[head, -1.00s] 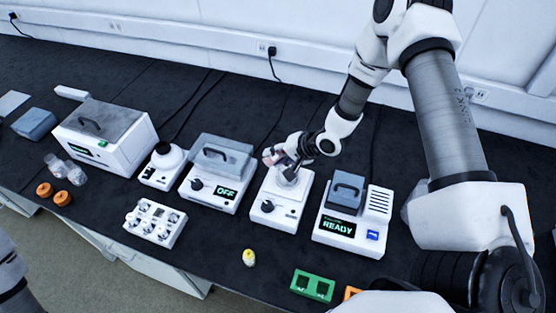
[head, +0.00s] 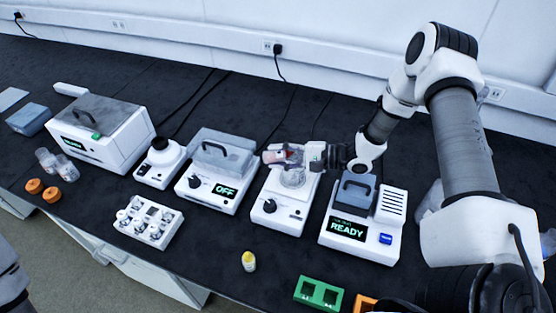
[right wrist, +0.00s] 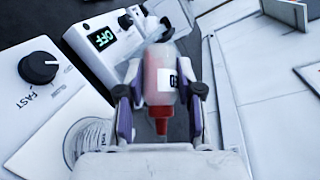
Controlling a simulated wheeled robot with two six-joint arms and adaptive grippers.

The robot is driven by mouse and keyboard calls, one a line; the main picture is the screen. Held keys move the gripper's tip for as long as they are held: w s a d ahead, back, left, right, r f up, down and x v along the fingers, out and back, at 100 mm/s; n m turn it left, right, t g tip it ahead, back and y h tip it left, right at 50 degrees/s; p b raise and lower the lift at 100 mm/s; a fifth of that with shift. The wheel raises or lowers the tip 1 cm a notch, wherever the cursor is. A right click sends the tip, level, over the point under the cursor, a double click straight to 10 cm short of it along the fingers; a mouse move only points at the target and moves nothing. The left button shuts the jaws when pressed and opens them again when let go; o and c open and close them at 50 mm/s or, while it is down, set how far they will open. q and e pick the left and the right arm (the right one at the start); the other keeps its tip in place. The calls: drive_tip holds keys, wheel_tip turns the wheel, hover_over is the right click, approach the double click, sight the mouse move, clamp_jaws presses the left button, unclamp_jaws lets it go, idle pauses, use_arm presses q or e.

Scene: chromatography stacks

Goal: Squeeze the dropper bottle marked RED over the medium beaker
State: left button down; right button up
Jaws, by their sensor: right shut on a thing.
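My right gripper (head: 296,154) is shut on a dropper bottle (head: 274,157) with a pinkish body. In the right wrist view the bottle (right wrist: 159,78) sits between both fingers of the gripper (right wrist: 160,100). Its red nozzle points to the bottom of that picture, and its white label shows only partly. A clear beaker (head: 292,178) stands on the white stirrer plate, just below the gripper. It also shows in the right wrist view (right wrist: 88,138), at lower left, apart from the bottle. I cannot tell whether liquid is leaving the nozzle. My left gripper is out of view.
The stirrer (head: 278,212) stands between a lidded device reading OFF (head: 216,172) and one reading READY (head: 362,225). A small yellow-capped bottle (head: 249,262) stands in front. A white rack (head: 148,222), green block (head: 319,294) and glassware at left (head: 68,169) share the dark bench.

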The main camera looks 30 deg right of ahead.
drive_tip(key=shift+d+r+y+b, duration=0.15)
drive_tip(key=shift+y+b, duration=0.15)
drive_tip(key=shift+b, duration=0.2)
drive_tip(key=shift+r+m, duration=0.3)
drive_tip(key=shift+t+y, duration=0.3)
drive_tip(key=shift+s, duration=0.1)
clamp_jaws()
idle(0.4)
